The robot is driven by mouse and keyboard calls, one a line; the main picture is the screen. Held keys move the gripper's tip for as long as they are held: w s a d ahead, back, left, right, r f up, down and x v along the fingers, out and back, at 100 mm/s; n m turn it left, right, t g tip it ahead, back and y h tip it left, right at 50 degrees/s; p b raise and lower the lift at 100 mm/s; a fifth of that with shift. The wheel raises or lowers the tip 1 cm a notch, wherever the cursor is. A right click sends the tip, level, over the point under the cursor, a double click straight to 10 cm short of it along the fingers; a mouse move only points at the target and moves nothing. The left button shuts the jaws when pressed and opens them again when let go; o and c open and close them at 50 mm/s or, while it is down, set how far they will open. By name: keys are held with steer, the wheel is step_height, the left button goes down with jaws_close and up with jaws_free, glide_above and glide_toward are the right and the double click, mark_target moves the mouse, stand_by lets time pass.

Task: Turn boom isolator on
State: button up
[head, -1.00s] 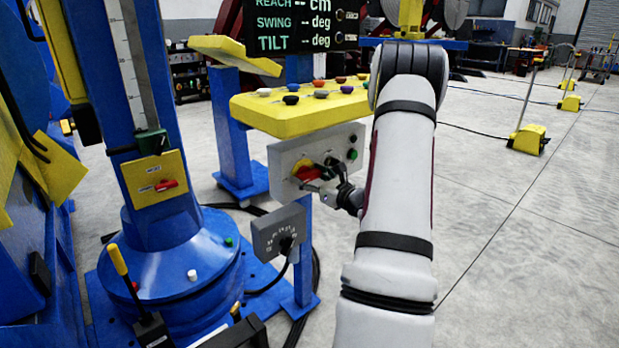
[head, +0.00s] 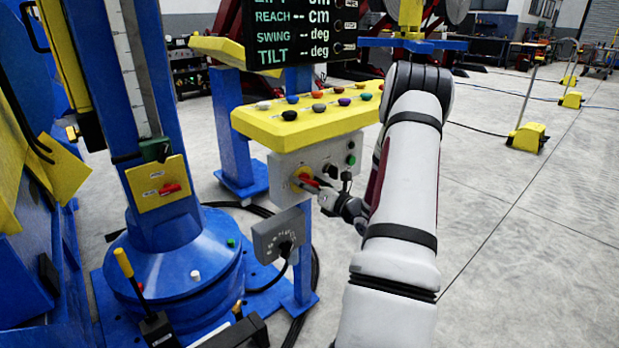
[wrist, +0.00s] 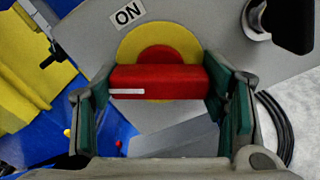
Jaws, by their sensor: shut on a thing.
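A red isolator handle (head: 308,183) sits on a yellow disc on the front of a grey box (head: 330,160) under the yellow console. In the wrist view the red handle (wrist: 160,77) lies across the yellow disc (wrist: 160,42), with a short white mark near its left end. An ON label (wrist: 127,12) is on the grey panel, up and left of the disc. My gripper (wrist: 160,105) is shut on the handle, with a green-padded finger at each end. In the head view my gripper (head: 318,192) reaches the box from the right and partly covers the handle.
The yellow console (head: 300,122) carries several coloured knobs, below a display (head: 300,32). A second red handle (head: 170,189) is on a yellow plate on the blue column. A small grey selector box (head: 279,236) hangs below.

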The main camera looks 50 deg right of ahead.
steer(key=m+p, duration=0.5)
steer(key=m, duration=0.1)
steer(key=shift+r+m, duration=0.1)
steer(key=shift+m, duration=0.2)
steer(key=m+p, duration=0.4)
steer(key=m, duration=0.1)
steer(key=shift+m, duration=0.4)
steer(key=o, duration=1.2)
steer(key=shift+c, duration=0.2)
steer(key=v, duration=1.2)
steer(key=shift+s+d, duration=0.1)
